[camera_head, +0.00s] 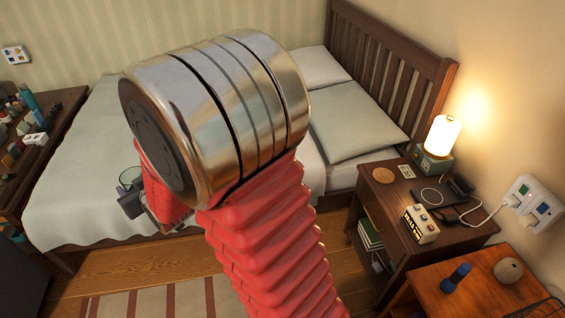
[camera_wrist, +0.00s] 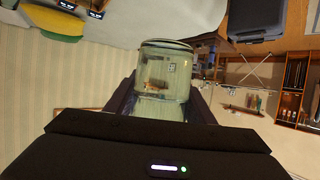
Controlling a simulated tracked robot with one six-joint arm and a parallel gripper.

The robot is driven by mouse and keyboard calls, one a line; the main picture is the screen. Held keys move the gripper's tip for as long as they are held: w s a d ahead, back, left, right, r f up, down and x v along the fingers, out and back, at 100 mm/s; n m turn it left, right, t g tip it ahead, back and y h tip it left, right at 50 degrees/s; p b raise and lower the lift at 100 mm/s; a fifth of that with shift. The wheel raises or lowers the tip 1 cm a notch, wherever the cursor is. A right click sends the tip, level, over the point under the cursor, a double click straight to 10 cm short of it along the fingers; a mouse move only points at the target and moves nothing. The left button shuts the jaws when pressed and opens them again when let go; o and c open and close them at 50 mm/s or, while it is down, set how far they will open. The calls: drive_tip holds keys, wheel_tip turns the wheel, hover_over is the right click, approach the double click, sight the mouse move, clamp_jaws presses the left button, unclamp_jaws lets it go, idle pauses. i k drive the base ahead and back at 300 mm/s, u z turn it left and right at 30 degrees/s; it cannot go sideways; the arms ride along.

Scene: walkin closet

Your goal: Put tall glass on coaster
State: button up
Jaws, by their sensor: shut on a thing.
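My gripper (camera_wrist: 163,98) is shut on a clear tall glass (camera_wrist: 164,68), which stands between the two dark fingers in the wrist view. In the head view the glass rim (camera_head: 131,176) shows at left beside my red arm, above the bed's near side. Much of the glass and my gripper (camera_head: 132,202) is hidden behind my arm there. A round tan coaster (camera_head: 384,175) lies flat on the dark nightstand at right, far from my gripper. Nothing stands on the coaster.
The nightstand (camera_head: 400,213) also bears a lit lamp (camera_head: 441,137), a small white box (camera_head: 420,224) and cables. An orange-brown table (camera_head: 480,275) stands in front of it. The bed (camera_head: 85,180) fills the middle. A cluttered dark shelf unit (camera_head: 60,125) stands at left.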

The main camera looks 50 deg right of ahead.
sight(384, 175)
drive_tip(key=u, duration=1.4)
drive_tip(key=i, duration=0.1)
drive_tip(key=z, duration=2.85)
drive_tip(key=i, duration=1)
drive_tip(key=u, duration=0.2)
drive_tip(key=k, duration=0.45)
drive_tip(key=z, duration=0.05)
